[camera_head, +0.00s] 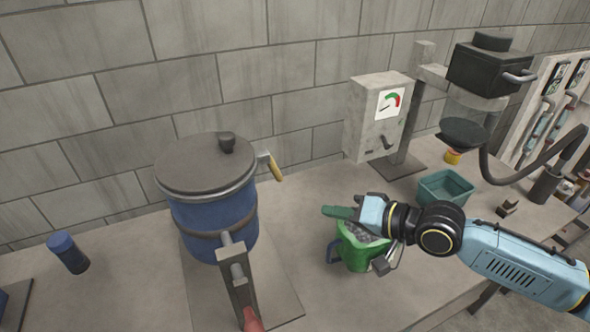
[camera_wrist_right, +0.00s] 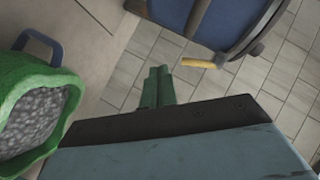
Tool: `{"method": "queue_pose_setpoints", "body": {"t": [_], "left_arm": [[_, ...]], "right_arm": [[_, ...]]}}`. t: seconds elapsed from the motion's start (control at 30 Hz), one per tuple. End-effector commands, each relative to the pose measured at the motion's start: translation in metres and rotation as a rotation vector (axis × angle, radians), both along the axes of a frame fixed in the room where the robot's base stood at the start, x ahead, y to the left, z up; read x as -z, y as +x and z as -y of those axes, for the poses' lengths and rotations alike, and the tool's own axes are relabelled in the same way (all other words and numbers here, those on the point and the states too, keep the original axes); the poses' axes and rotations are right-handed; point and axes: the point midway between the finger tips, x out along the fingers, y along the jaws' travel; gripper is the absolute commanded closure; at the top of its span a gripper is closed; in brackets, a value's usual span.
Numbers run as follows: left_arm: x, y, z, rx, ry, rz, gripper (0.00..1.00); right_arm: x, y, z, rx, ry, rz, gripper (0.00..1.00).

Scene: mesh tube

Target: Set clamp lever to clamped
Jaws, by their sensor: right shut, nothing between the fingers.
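A blue vessel (camera_head: 212,222) with a grey lid (camera_head: 205,165) stands on the table at left. A lever with a red grip (camera_head: 250,319) is on the vessel's front, on a grey bracket, partly cut off by the frame edge. A smaller yellow-handled lever (camera_head: 273,167) sticks out at the vessel's right side; it also shows in the right wrist view (camera_wrist_right: 198,63). I cannot tell which one is the clamp lever. My right gripper (camera_head: 335,211) has green fingers, shut and empty, right of the vessel and apart from both levers. The fingers show together in the wrist view (camera_wrist_right: 158,88). My left gripper is out of view.
A green container of grey pebbles (camera_head: 361,250) stands below my right gripper. A grey gauge box (camera_head: 372,125), a teal bin (camera_head: 445,187) and a black machine (camera_head: 488,68) are at right. The front middle table is clear.

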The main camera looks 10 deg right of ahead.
Motion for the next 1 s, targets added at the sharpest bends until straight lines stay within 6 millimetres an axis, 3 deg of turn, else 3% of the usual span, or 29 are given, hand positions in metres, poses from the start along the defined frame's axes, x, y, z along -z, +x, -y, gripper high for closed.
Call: {"method": "queue_pose_setpoints", "body": {"t": [0.03, 0.1, 0.3, 0.57, 1.0], "left_arm": [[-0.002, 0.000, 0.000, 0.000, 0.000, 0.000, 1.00], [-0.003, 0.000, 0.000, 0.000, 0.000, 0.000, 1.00], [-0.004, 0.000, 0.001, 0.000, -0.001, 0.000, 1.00], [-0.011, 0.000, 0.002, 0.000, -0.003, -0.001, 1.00], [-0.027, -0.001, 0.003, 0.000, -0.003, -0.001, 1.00]], "right_arm": [[-0.022, 0.008, 0.012, 0.021, 0.057, -0.009, 1.00], [-0.044, 0.015, 0.023, 0.050, 0.145, -0.033, 1.00], [-0.075, 0.024, 0.041, 0.101, 0.277, -0.071, 1.00], [-0.074, 0.042, 0.026, 0.104, 0.294, -0.075, 1.00], [-0.055, 0.097, -0.033, 0.102, 0.290, -0.077, 1.00]]}}
